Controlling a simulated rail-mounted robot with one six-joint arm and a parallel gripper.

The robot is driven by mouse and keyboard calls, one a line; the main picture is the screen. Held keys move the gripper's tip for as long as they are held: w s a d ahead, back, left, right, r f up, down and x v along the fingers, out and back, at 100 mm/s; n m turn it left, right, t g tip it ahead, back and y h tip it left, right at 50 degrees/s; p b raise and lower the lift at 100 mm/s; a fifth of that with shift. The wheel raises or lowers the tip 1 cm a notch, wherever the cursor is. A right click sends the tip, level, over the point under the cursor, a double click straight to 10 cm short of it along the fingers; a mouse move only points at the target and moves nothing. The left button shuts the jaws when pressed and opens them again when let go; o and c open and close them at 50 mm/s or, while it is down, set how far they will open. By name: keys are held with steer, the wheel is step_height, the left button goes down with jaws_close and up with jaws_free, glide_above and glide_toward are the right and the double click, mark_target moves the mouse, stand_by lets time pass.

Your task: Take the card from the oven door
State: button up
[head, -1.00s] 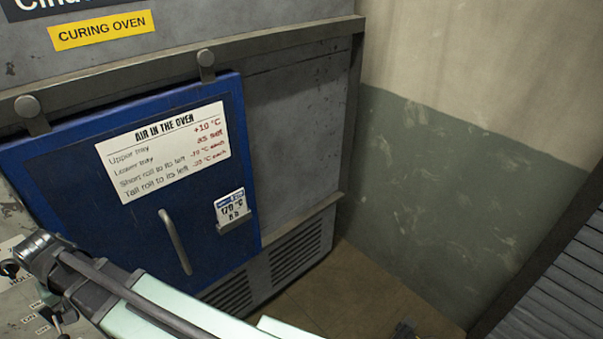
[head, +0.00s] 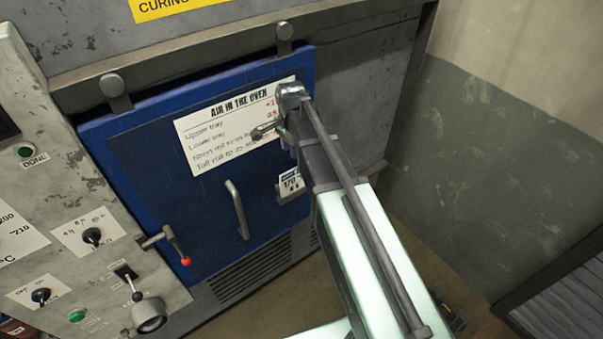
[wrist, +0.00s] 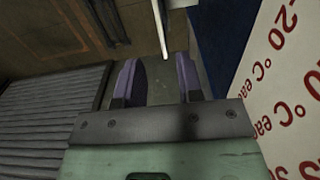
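The small white card (head: 291,183) sits in a holder on the blue oven door (head: 150,185), right of the handle. In the head view my arm covers its right part. In the wrist view a thin white edge (wrist: 160,28), seen nearly edge-on, stands ahead between the finger lines; it looks like the card. My gripper (wrist: 158,76) is open, its two purplish fingers apart with nothing between them. The white edge appears beyond the fingertips; I cannot tell the exact distance. In the head view the fingers are mostly hidden by my arm.
The door handle (head: 237,209) stands out left of the card. A large printed sign (head: 228,130) is above it, close on the right in the wrist view (wrist: 285,90). A control panel (head: 60,180) with knobs and a red-tipped lever (head: 180,248) is at left.

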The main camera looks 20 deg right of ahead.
mark_target(293, 169)
step_height(293, 169, down, 12)
steer(key=b, duration=1.2)
steer(key=shift+d+f, duration=0.1)
steer(key=shift+f, duration=0.1)
steer(key=shift+r, duration=0.2)
jaws_close()
stand_by(0.3)
step_height(293, 169, up, 7)
steer(key=p, duration=0.7)
steer(key=shift+r+p, duration=0.15)
steer(key=shift+p, duration=0.15)
